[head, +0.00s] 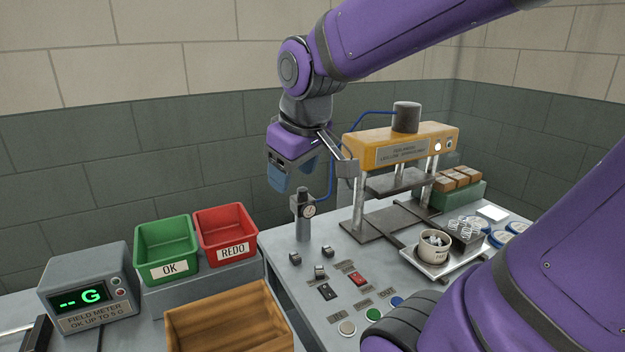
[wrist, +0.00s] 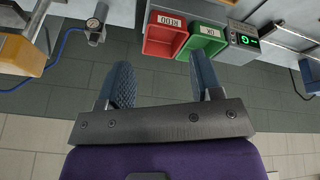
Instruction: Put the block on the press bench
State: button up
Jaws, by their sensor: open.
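The press bench (head: 318,265) is a grey table on the right in the head view. The orange-topped press (head: 395,148) stands on it. A dark block (head: 466,236) sits beside a white cup (head: 434,244) at the tray on the bench; small pale pieces lie on or by it. Several brown blocks (head: 458,180) sit on a green stand at the back right. I cannot tell which one the task means. My gripper (head: 288,182) hangs high left of the press, above the bench's back edge. In the wrist view my gripper (wrist: 162,80) is open, with nothing between its fingers.
A green OK bin (head: 167,249) and a red REDO bin (head: 226,234) stand left of the bench, behind an open wooden box (head: 230,318). A field meter (head: 88,291) is farther left. A gauge post (head: 303,216) and switches occupy the bench front-left.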

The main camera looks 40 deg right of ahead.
jog(key=s+a+r+m+t, duration=0.1)
jog(key=s+a+m, duration=0.1)
jog(key=s, duration=0.6)
jog(key=shift+a+r+y, duration=0.35)
jog(key=shift+a+y, duration=0.05)
jog(key=shift+a, duration=0.2)
dwell(0.4)
